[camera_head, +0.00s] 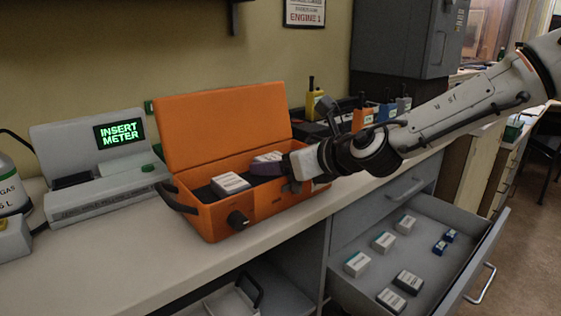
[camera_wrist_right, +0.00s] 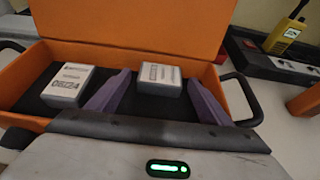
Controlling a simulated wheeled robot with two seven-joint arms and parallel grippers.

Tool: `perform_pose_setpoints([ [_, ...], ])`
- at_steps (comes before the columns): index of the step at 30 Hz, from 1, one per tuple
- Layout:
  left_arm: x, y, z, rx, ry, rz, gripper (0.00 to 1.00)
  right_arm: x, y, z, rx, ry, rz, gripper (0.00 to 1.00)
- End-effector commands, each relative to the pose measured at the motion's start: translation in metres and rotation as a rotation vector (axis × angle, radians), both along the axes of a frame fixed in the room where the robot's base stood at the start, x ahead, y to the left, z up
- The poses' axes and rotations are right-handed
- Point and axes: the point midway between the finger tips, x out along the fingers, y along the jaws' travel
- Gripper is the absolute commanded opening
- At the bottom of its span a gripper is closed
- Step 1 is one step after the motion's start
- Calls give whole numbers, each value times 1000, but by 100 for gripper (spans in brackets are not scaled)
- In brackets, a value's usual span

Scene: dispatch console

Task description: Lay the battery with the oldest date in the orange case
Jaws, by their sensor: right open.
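The orange case (camera_head: 215,125) stands open on the counter, its lid raised, with a dark lining. Two white-and-grey batteries lie inside. The left battery (camera_head: 230,184) also shows in the wrist view (camera_wrist_right: 68,84); its large printed date is too blurred to read surely. The right battery (camera_head: 268,156) lies between the purple fingers of my right gripper (camera_wrist_right: 158,82). The fingers are open, one on each side of it, with gaps visible. The wrist hides part of the case's right end in the head view. My left gripper is not in view.
A grey tester (camera_head: 110,190) reading "INSERT METER" stands left of the case. A yellow radio (camera_head: 314,104) stands behind.

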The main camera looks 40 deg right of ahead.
Motion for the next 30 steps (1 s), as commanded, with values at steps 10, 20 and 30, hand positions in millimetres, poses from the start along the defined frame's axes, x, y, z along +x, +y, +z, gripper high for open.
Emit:
perform_pose_setpoints([
  [10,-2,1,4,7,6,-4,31,-16,-1,15,0,-4,0,73],
  [20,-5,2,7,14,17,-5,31,-68,-5,38,-2,-5,0,73],
  [30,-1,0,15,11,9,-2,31,-105,-8,51,-2,-2,1,73],
])
